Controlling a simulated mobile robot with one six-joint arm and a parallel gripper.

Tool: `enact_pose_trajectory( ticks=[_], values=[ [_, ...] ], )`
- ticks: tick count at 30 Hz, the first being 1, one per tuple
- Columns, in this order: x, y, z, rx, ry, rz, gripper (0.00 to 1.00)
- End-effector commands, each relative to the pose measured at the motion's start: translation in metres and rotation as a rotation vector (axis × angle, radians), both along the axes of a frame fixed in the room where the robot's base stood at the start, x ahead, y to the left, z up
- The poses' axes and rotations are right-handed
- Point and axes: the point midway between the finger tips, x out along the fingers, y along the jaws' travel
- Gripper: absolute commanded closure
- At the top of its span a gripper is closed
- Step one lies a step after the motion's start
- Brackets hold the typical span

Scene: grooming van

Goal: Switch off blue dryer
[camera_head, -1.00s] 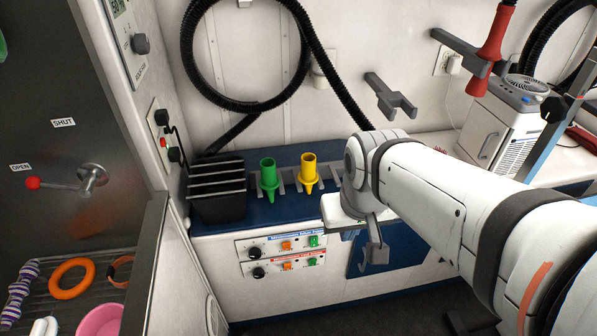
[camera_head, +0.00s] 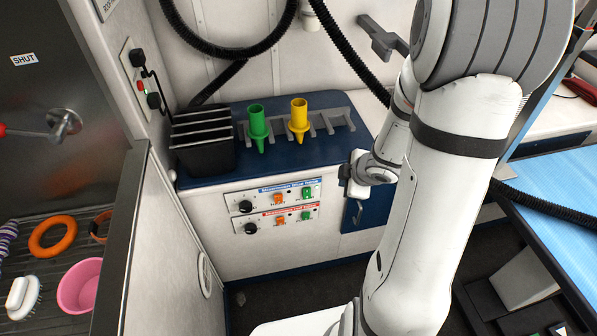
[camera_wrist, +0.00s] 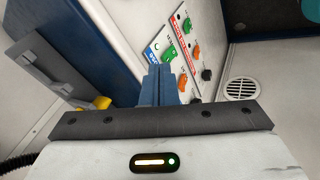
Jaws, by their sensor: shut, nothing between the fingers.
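The blue-labelled dryer panel (camera_head: 262,198) is the upper of two control strips on the cabinet front. It has a black knob (camera_head: 245,207), an orange switch (camera_head: 278,198) and a green switch (camera_head: 307,193). In the wrist view its green switch (camera_wrist: 170,53) and orange switch (camera_wrist: 182,82) show just beyond my fingers. My gripper (camera_wrist: 160,70) is shut and empty, its blue fingers pointing toward the panel and hiding part of it. In the head view my gripper (camera_head: 347,180) is right of the panel, apart from the switches. I cannot tell the switch positions.
A red-labelled panel (camera_head: 270,221) with similar controls lies directly below. On the counter stand a black slotted bin (camera_head: 204,157), a green nozzle (camera_head: 257,122) and a yellow nozzle (camera_head: 298,116) in a grey rack. A blue-topped table (camera_head: 545,215) is at right; a tub wall (camera_head: 135,235) at left.

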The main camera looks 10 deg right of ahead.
Motion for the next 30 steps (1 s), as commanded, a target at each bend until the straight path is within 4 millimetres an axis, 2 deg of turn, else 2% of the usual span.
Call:
enact_pose_trajectory(
  ticks=[1,4,9,20,23,30],
  values=[
    [-0.005,0.006,-0.020,0.031,0.010,0.067,1.00],
    [-0.012,0.019,-0.037,0.082,0.015,0.181,1.00],
    [-0.019,0.029,-0.046,0.122,0.017,0.259,1.00],
    [-0.019,0.030,-0.048,0.122,0.018,0.262,1.00],
    [-0.015,0.033,-0.056,0.122,0.018,0.262,1.00],
    [0.004,0.049,-0.098,0.122,0.020,0.264,1.00]
  ],
)
